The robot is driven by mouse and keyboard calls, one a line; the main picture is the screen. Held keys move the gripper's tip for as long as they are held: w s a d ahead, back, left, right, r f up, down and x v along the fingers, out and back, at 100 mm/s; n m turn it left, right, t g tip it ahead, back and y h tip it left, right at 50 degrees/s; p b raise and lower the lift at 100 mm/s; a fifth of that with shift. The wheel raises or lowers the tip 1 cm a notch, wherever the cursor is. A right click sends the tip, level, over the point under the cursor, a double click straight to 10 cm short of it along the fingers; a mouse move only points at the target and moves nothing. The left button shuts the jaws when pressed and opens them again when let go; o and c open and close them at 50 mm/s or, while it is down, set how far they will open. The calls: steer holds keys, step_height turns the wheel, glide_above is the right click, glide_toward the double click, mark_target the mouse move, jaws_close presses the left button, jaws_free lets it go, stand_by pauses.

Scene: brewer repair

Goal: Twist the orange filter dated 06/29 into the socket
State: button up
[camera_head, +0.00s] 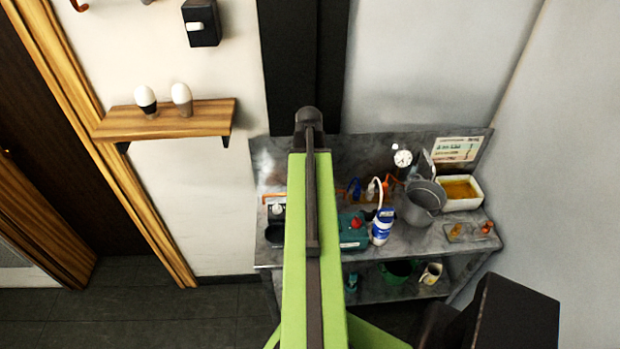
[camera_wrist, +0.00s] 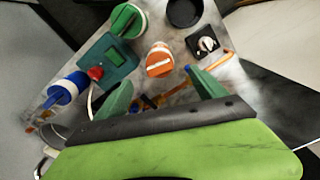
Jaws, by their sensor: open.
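An orange filter (camera_wrist: 160,62) with a white band stands on the grey bench in the wrist view, beyond and between my gripper's fingers. Any date on it is too small to read. My gripper (camera_wrist: 160,92) is open and empty, its two green fingers apart and short of the orange filter in the picture. A green filter-like cylinder (camera_wrist: 128,20) with a white band is at the upper left. A black round open ring (camera_wrist: 184,12) lies at the top; I cannot tell whether it is the socket.
A teal box (camera_wrist: 108,62) with a red knob and a blue-and-white bottle (camera_wrist: 66,88) stand left of the orange filter. A black box with a white knob (camera_wrist: 205,43) and an orange pipe (camera_wrist: 212,76) are right. The bench also holds a grey bucket (camera_head: 423,203) and white tub (camera_head: 471,203).

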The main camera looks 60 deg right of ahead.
step_height(320, 180, down, 12)
steer(key=b, duration=1)
steer(key=shift+c, duration=0.4)
